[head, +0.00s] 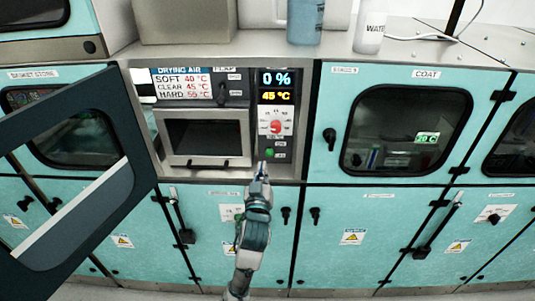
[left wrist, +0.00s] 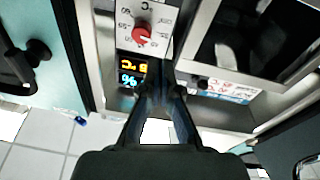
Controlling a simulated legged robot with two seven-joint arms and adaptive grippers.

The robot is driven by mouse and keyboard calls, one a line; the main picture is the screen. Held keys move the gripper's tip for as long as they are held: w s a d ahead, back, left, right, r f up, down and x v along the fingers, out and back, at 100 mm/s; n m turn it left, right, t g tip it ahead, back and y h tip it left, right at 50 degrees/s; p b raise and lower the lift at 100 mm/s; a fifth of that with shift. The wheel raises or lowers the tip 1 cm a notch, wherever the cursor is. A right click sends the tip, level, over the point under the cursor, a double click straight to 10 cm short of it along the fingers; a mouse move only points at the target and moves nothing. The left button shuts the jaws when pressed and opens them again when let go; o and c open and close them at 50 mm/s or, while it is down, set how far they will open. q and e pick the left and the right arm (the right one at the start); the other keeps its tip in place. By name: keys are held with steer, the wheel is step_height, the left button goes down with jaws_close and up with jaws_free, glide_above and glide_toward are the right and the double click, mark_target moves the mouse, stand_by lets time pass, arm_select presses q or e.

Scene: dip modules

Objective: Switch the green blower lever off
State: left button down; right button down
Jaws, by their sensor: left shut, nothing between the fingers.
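The green blower lever (head: 270,153) is a small green knob low on the dark control panel, in the head view. Small labels beside it are too small to read, and I cannot tell which position it is in. My left gripper (head: 262,167) is shut and empty, its tips just below and slightly left of the lever; I cannot tell whether they touch it. In the left wrist view the shut fingers (left wrist: 162,82) point at the panel, seen upside down, and the green lever does not show. The display (head: 276,79) above reads 0 %. My right gripper is not in view.
A red dial (head: 276,127) sits just above the lever, and also shows in the left wrist view (left wrist: 141,32). Left of the panel is a drying chamber with a window (head: 205,140). A dark-framed open door (head: 115,120) juts out at left. A blue cup (head: 305,22) stands on top.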

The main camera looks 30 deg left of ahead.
arm_select(q)
steer(key=r+p, duration=0.1)
glide_above(267, 153)
steer(key=v, duration=0.3)
steer(key=shift+w+a+f, duration=0.1)
steer(key=shift+w+f, duration=0.15)
steer(key=shift+f, duration=0.6)
steer(key=shift+w+a+f, duration=0.1)
steer(key=shift+w+f, duration=0.15)
steer(key=shift+f, duration=0.65)
